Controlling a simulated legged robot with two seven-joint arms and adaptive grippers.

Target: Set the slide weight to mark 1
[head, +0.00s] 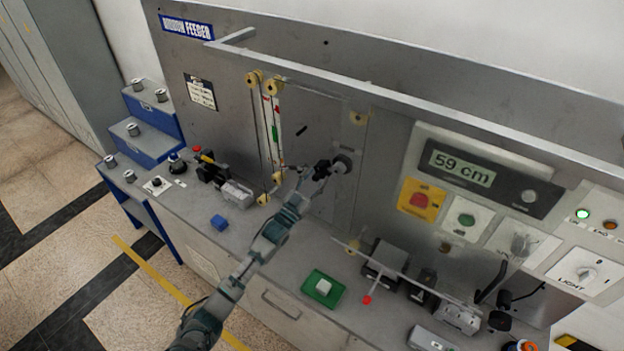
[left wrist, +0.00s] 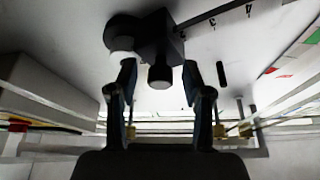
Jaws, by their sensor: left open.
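The slide weight (left wrist: 155,45) is a dark block with a round knob (left wrist: 160,77) pointing toward my left wrist camera. It sits on a dark rod (left wrist: 215,12) in front of a pale panel with small printed numerals. In the head view the weight (head: 322,170) is a small dark shape near the round pivot on the panel. My left gripper (left wrist: 158,88) is open, its two fingers on either side of the knob, with visible gaps. In the head view the left gripper (head: 304,175) reaches up to the weight. Which mark the weight stands at cannot be told.
Yellow rollers (head: 264,80) with thin strands stand left of the weight. A long metal rail (head: 440,115) crosses above. The display (head: 462,168) reads 59 cm.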

